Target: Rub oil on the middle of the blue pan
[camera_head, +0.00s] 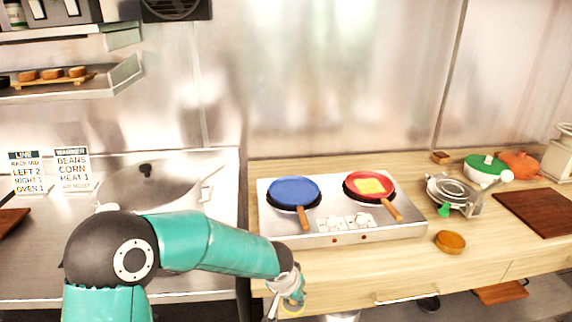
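The blue pan (294,191) sits on the left burner of a white two-burner stove (400,231), its wooden handle pointing to the front. Its inside looks empty. My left gripper (291,299) is in front of the stove, near the counter's front edge, lower in the picture than the blue pan and apart from it. A small pale, yellow-green patch shows at its fingers; I cannot tell whether this is something held. Its fingers are too small and overlapped to judge. My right gripper is not in view. I cannot make out any oil or brush.
A red pan (357,181) with a yellow square food piece (370,186) is on the right burner. A round brown dish (450,241), a metal press-like device (452,190), a green bowl (484,173) and a dark board (538,212) stand to the right.

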